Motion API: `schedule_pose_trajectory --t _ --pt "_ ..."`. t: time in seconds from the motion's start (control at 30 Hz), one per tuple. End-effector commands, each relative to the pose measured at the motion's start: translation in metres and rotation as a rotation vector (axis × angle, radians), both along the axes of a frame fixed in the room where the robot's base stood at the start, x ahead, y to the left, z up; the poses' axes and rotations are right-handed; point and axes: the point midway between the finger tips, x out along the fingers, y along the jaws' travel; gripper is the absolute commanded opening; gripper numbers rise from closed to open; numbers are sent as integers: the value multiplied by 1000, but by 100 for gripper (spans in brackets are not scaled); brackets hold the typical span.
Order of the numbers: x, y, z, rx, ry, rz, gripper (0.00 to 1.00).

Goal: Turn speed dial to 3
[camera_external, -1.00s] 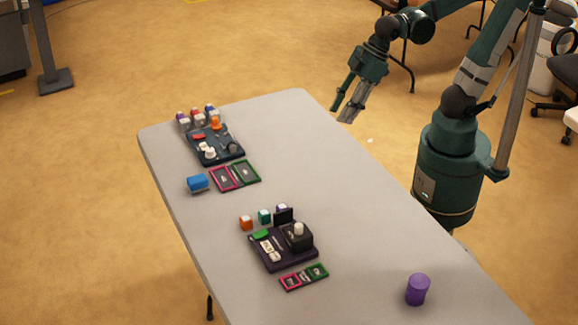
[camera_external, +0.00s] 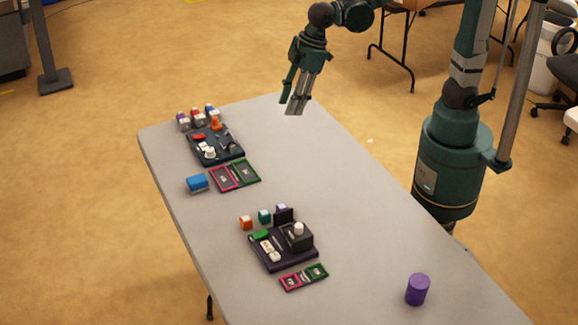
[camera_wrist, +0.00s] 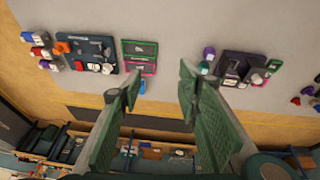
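Two control panels lie on the grey table; I cannot read which control is the speed dial. The far dark panel (camera_external: 228,158) carries an orange knob (camera_external: 215,122), a red piece (camera_external: 198,136), a white knob (camera_external: 209,154) and a dark lever. The near dark panel (camera_external: 287,263) carries a green piece (camera_external: 260,234), white pieces and a black box with a white knob (camera_external: 298,228). Both panels also show in the wrist view, the far one (camera_wrist: 90,47) at left and the near one (camera_wrist: 231,68) at right. My gripper (camera_external: 294,106) is open and empty, above the table's far right edge, apart from both panels.
Small coloured blocks (camera_external: 198,117) stand behind the far panel, and others (camera_external: 264,217) behind the near one. Pink and green frames (camera_external: 234,177) and a blue block (camera_external: 197,183) lie between the panels. A purple cylinder (camera_external: 417,290) stands front right. The table's right side (camera_external: 340,180) is clear.

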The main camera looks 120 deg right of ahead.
Motion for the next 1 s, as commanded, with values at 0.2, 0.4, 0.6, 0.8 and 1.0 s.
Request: schedule_pose_trajectory --t 0.2,0.4,0.6,0.8,1.0 --pt "33 -22 -3 -2 39 7 34" --pt "61 -41 -10 -2 74 16 34" --pt "88 -63 -21 0 109 24 34" --pt "113 -85 -35 3 144 33 34" --pt "136 -107 -52 8 179 42 34"
